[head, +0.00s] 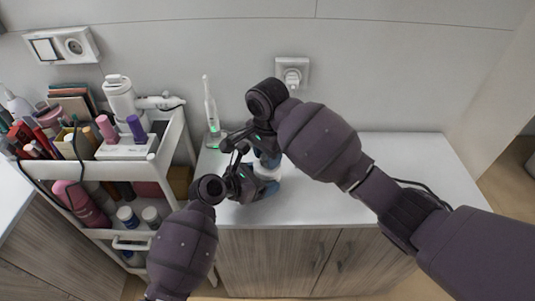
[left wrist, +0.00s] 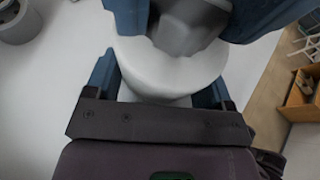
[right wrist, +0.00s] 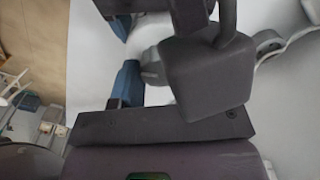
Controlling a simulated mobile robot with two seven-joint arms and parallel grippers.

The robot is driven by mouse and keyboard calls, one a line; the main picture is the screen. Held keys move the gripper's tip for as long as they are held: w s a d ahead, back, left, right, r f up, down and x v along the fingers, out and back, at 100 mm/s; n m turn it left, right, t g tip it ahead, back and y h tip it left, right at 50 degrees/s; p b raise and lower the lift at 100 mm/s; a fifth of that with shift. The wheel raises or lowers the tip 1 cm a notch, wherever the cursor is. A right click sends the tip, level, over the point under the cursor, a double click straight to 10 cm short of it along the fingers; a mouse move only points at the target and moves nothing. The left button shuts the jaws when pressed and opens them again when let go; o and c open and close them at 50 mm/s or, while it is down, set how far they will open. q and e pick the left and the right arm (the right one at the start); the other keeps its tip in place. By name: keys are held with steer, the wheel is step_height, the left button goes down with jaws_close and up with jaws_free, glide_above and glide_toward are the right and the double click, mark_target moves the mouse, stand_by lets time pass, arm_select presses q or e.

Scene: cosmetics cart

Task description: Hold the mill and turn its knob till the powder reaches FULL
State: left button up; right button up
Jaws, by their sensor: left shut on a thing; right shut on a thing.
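The mill (head: 268,172) stands on the white counter near its left end, mostly hidden by my grippers. Its pale rounded body (left wrist: 170,72) fills the space between my left fingers in the left wrist view. My left gripper (head: 268,181) is shut around this body from the front left. My right gripper (head: 265,158) is shut on the mill's upper part, just above the left one. A grey part, likely the knob (left wrist: 188,28), shows between blue fingertips above the body. In the right wrist view a dark grey block covers much of the grip. The powder and FULL mark are not visible.
An electric toothbrush (head: 210,107) stands on its base behind and left of the mill. A loaded white cart (head: 172,150) is close on the left. A wall socket with a plug (head: 292,73) is behind. The counter's right side (head: 430,165) is mostly clear.

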steer(key=shift+n, duration=1.1)
steer(key=o, duration=0.9)
steer(key=shift+o, duration=0.2)
step_height(320, 180, up, 12)
